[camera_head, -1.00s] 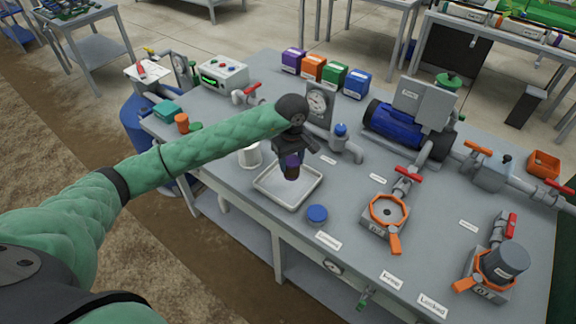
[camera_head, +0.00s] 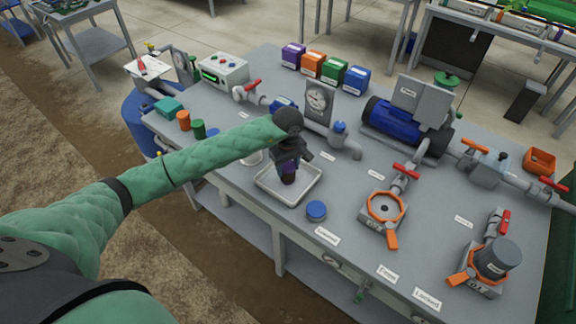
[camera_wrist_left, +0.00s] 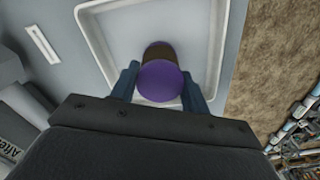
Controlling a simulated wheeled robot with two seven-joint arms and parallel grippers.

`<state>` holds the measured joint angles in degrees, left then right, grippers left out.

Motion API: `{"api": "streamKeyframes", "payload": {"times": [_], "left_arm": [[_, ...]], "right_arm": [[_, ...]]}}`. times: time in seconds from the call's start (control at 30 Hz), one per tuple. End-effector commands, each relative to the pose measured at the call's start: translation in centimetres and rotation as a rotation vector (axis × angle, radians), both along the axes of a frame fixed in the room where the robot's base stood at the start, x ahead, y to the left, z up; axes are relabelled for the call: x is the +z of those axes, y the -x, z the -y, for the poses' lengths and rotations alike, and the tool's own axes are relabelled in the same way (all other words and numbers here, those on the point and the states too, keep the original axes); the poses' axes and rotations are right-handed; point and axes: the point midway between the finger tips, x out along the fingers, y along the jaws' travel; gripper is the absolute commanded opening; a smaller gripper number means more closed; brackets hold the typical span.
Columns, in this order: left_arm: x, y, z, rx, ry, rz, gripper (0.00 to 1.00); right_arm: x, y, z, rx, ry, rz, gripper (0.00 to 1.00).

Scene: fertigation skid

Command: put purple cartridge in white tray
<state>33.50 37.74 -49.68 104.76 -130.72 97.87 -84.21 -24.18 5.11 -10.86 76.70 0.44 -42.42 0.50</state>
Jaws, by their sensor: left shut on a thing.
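The purple cartridge (camera_wrist_left: 160,82) is a short cylinder with a purple end and a dark brown body. My left gripper (camera_head: 288,168) is shut on it, with one finger on each side in the left wrist view (camera_wrist_left: 160,88). The white tray (camera_head: 264,187) is a shallow square tray on the grey bench. In the head view the cartridge (camera_head: 288,178) is upright over the middle of the tray, its lower end near or on the tray floor; I cannot tell if it touches. The tray also fills the left wrist view's upper middle (camera_wrist_left: 97,40). My right gripper is not in view.
A blue round cap (camera_head: 316,210) lies right of the tray. Orange (camera_head: 183,121) and green (camera_head: 198,129) cylinders stand at the left. A gauge block (camera_head: 318,103) and pipes stand behind, and an orange-ringed filter housing (camera_head: 384,208) to the right.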

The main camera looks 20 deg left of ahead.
Motion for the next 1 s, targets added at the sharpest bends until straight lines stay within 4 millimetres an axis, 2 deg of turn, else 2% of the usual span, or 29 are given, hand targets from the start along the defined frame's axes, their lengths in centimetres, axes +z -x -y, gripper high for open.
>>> {"api": "streamKeyframes", "payload": {"times": [0.3, 0.33, 0.43, 0.87, 0.97, 1.0], "left_arm": [[-0.2, 0.0, 0.0, 0.000, 0.001, 0.001, 0.21], [-0.2, 0.0, 0.0, 0.000, 0.000, 0.000, 0.50], [-0.2, 0.0, 0.0, 0.000, 0.000, 0.000, 0.68], [0.0, 0.0, 0.0, 0.000, 0.000, 0.000, 0.68], [0.2, 0.0, 0.0, 0.000, 0.000, 0.000, 0.68], [0.3, -0.1, 0.0, 0.000, 0.000, 0.001, 0.68]], "right_arm": [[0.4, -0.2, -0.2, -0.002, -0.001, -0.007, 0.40], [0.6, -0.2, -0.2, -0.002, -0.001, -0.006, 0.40], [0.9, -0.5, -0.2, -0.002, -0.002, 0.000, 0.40], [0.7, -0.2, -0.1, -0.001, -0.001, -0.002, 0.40], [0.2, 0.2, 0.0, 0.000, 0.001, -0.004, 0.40], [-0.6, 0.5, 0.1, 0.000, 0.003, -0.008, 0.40]]}}
